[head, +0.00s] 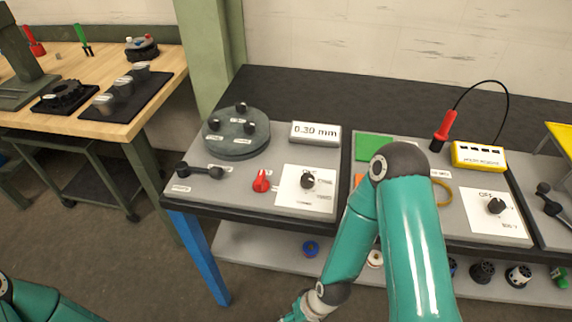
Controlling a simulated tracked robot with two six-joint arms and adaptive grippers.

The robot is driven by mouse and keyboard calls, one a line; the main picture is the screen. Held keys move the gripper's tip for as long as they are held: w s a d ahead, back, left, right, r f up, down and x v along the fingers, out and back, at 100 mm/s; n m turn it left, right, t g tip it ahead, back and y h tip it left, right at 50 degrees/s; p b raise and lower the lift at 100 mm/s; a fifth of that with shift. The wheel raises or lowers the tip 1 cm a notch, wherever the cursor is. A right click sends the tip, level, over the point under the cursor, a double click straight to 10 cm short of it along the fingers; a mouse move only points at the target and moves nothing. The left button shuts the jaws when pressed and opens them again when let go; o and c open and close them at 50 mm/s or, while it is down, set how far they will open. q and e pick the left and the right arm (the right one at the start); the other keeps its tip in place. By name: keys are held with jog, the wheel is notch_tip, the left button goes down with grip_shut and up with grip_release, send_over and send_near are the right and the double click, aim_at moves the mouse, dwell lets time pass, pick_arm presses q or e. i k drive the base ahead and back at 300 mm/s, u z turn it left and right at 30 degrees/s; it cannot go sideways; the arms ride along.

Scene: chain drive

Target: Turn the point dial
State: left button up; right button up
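A black dial (308,181) sits on a white card with small labels on the left grey panel. A second black dial (496,206) sits on a white card on the right panel; "OFF" is readable above it. The other labels are too small to tell which is the point dial. A red knob (261,181) is left of the first card. My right arm is folded in front of the bench, its elbow over the middle panel and its wrist at the bottom edge. Neither gripper's fingers are in view; only a bit of my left arm shows at bottom left.
A round grey plate (236,134) with black knobs, a display reading about 0.39 mm (315,134) and a black lever (200,171) are on the left panel. A yellow box (478,156) with a cabled red probe (443,131) stands right. My arm hides part of the middle panel.

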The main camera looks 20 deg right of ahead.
aim_at(307, 180)
jog(key=z, duration=1.1)
jog(key=k, duration=0.35)
jog(key=u, duration=0.55)
